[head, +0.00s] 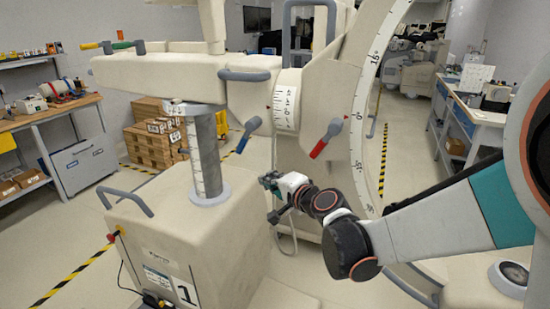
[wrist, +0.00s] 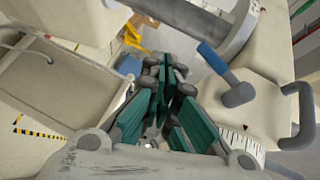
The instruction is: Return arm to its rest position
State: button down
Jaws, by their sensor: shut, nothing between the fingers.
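My gripper (head: 268,180) is at the end of my arm, which reaches in from the right in the head view. It hangs in the air in front of the big beige machine (head: 130,75), near its column and below the red lever (head: 327,138). In the wrist view my gripper (wrist: 165,75) shows green finger pads and grey links drawn together, with nothing held. A blue-handled lever (wrist: 213,58) is just right of the fingers in the wrist view. I cannot tell whether anything touches the fingers.
The curved scale arc (head: 365,90) of the machine rises close behind my arm. A base box (head: 190,245) with a grey handle stands at the front left. Workbenches line the left (head: 45,118) and right (head: 488,122). An open aisle (head: 405,150) lies beyond the arc.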

jog(key=s+d+f+n+g+h, duration=0.1)
jog(key=s+d+n+h, duration=0.3)
jog(key=s+d, duration=0.8)
jog(key=s+d+f+n+g+h, duration=0.1)
jog(key=s+d+n+g+h, duration=0.3)
jog(key=s+d, duration=0.8)
jog(key=s+n, duration=0.1)
jog(key=s, duration=0.6)
jog(key=shift+d+f+h, duration=0.2)
jog(key=shift+f+h, duration=0.05)
jog(key=shift+h, duration=0.15)
jog(key=shift+s, duration=0.1)
